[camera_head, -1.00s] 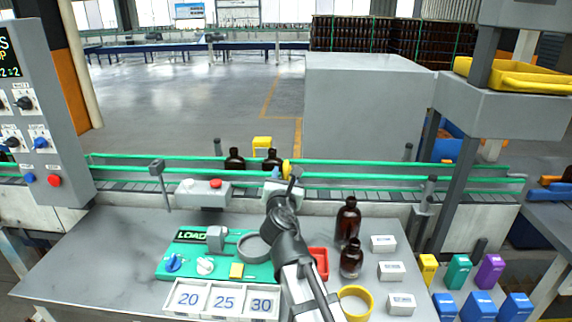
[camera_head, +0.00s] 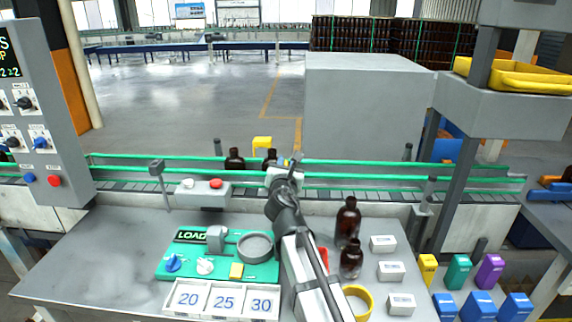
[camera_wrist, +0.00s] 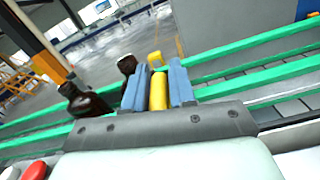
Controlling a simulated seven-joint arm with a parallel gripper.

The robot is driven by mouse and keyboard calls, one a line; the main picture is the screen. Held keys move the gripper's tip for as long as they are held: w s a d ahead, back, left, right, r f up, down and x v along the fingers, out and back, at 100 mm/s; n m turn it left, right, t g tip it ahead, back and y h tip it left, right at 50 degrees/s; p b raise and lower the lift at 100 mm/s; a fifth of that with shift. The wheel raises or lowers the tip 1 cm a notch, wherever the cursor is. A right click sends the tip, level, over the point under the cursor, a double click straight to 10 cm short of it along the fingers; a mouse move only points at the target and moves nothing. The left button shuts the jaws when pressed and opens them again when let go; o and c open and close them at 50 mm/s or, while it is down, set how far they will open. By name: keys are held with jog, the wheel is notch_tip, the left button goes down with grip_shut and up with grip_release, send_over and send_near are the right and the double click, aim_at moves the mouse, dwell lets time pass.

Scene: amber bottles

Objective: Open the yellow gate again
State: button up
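The yellow gate shows in the wrist view as an upright, rounded yellow piece (camera_wrist: 158,92) at the conveyor. My gripper (camera_wrist: 159,84) has one blue finger on each side of it, with little or no gap, and looks shut on it. In the head view my gripper (camera_head: 284,163) is at the conveyor's near green rail and hides most of the gate. Two dark amber bottles stand on the belt to the left of the gate; the left one (camera_head: 235,159) is clear to see, and the other (camera_head: 270,158) is right beside my gripper.
Green rails (camera_head: 400,165) run along both sides of the conveyor. A grey box with a red button (camera_head: 215,184) sits at the near side, left of my arm. Two amber bottles (camera_head: 348,220) stand on the table to the right. The belt right of my gripper looks empty.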

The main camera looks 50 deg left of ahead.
jog(key=shift+a, duration=0.1)
grip_shut()
jog(key=shift+s, duration=0.1)
jog(key=v, duration=0.6)
jog(key=shift+s, duration=0.25)
jog(key=shift+o, duration=1.3)
grip_release()
jog(key=shift+s+r, duration=0.1)
jog(key=shift+s, duration=0.05)
jog(key=shift+o, duration=0.7)
jog(key=shift+d, duration=0.25)
jog(key=v, duration=1.3)
jog(key=shift+s+d, duration=0.2)
jog(key=shift+d, duration=0.1)
